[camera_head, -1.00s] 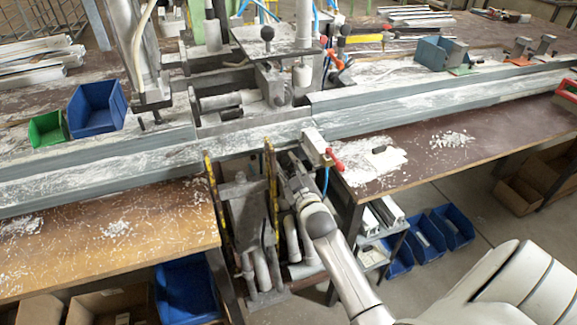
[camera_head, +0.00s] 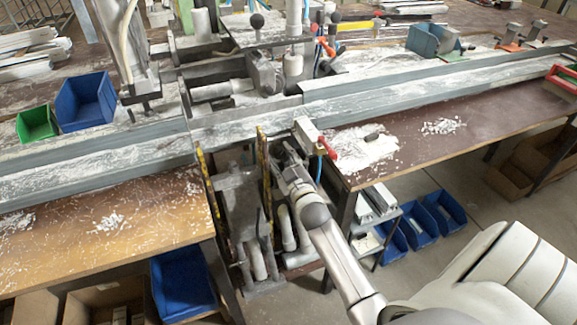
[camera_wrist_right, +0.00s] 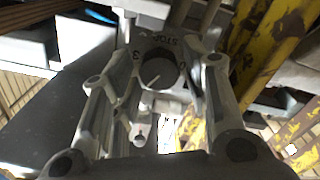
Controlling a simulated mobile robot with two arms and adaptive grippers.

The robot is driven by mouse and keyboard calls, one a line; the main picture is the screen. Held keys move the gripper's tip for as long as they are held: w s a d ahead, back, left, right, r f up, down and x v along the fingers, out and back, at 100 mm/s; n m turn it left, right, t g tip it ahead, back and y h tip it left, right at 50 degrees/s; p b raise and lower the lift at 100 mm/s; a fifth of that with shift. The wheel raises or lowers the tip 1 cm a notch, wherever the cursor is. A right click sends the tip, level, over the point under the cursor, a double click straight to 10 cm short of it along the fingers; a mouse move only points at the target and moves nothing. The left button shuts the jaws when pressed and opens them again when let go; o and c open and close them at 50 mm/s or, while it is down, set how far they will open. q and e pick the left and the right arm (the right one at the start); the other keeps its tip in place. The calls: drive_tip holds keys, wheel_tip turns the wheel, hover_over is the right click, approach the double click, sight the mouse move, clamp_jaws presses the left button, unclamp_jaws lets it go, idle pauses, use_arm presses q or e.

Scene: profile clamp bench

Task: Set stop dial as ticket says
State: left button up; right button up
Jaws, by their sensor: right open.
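The stop dial (camera_wrist_right: 158,74) is a dark round knob with a light pointer line, below the printed word STOP, in the right wrist view. A digit 3 shows to its left; other marks are hidden or too small to read. My right gripper (camera_wrist_right: 164,92) is open, its fingers on either side of the dial; I cannot tell whether they touch it. In the head view my right gripper (camera_head: 283,158) is at the front of the clamp bench, beside a yellow-edged upright, and the dial is hidden there. I cannot make out a readable ticket. My left gripper is not in view.
A yellow, worn upright (camera_wrist_right: 268,50) stands close to the right of my gripper. A red-handled valve (camera_head: 327,147) sits just right of it on the bench edge. Blue bins (camera_head: 422,226) stand on the floor at right. A brown tabletop (camera_head: 470,128) holds white chips.

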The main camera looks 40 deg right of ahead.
drive_tip(key=v, duration=1.1)
drive_tip(key=shift+s, duration=0.2)
drive_tip(key=shift+a, duration=0.1)
drive_tip(key=s+a+f+g+y, duration=0.1)
drive_tip(key=s+a+f+g, duration=0.25)
drive_tip(key=f, duration=0.75)
drive_tip(key=s+a+f+g+y, duration=0.1)
drive_tip(key=s+a+f+g, duration=0.2)
drive_tip(key=f, duration=0.8)
drive_tip(key=s+a+f+g+y, duration=0.1)
drive_tip(key=s+a+f+g, duration=0.2)
drive_tip(key=f, duration=0.8)
drive_tip(key=s+f+g, duration=0.2)
drive_tip(key=s+f, duration=0.3)
drive_tip(key=s, duration=0.5)
drive_tip(key=s+a+f+g, duration=0.1)
drive_tip(key=s+f+g, duration=0.1)
drive_tip(key=s+f, duration=0.4)
drive_tip(key=s+a+f+g+y, duration=0.1)
drive_tip(key=s+f+g, duration=0.2)
drive_tip(key=s, duration=1.2)
wheel_tip(320, 180, down, 3)
drive_tip(key=shift+s+f, duration=0.25)
drive_tip(key=shift+s, duration=0.1)
